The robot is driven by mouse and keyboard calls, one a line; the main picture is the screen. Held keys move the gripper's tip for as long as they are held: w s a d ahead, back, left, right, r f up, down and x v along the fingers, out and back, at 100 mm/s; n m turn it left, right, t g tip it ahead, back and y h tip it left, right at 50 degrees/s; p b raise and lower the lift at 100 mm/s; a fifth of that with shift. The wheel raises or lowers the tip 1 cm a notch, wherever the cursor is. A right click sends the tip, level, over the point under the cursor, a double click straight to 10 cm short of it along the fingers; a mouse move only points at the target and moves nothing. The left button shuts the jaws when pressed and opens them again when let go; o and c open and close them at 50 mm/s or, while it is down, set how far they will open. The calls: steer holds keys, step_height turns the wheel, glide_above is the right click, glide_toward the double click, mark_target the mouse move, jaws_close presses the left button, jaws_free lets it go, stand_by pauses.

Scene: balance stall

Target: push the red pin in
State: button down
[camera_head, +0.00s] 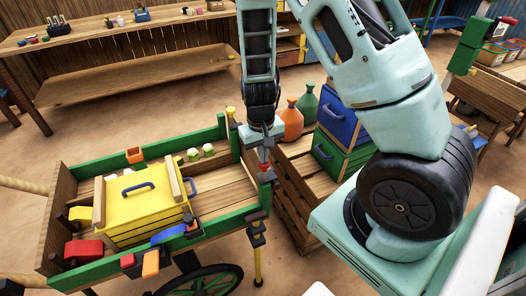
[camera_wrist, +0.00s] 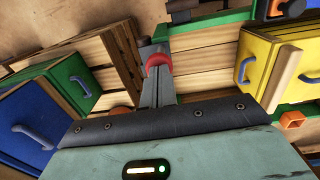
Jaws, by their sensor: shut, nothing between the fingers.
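The red pin (camera_head: 267,176) shows as a small red piece at the corner of the green-edged cart (camera_head: 215,228), by a dark bracket. In the wrist view a curved red part of the pin (camera_wrist: 158,60) shows right at the fingertips. My gripper (camera_head: 263,158) points down at it from above, shut with nothing held. Its grey fingers in the wrist view (camera_wrist: 156,82) hide part of the pin. The tips look very close to the red pin; I cannot tell whether they touch it, nor how deep it sits.
A yellow crate (camera_head: 140,215) with a blue handle stands in the cart. Blue (camera_head: 341,120) and green (camera_head: 335,155) boxes and orange (camera_head: 291,122) and green (camera_head: 308,101) jugs stand on a slatted pallet to the right. The sandy floor behind the cart is clear.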

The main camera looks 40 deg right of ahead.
mark_target(263, 165)
step_height(263, 165, down, 5)
steer(key=b, duration=0.3)
steer(key=shift+r+b, duration=0.15)
steer(key=shift+b, duration=0.25)
steer(key=shift+s, duration=0.1)
steer(key=shift+a, duration=0.1)
steer(key=shift+r+p, duration=0.25)
steer(key=shift+p, duration=0.15)
step_height(263, 165, up, 14)
steer(key=p, duration=0.4)
steer(key=shift+w+a, duration=0.15)
steer(key=shift+w, duration=0.2)
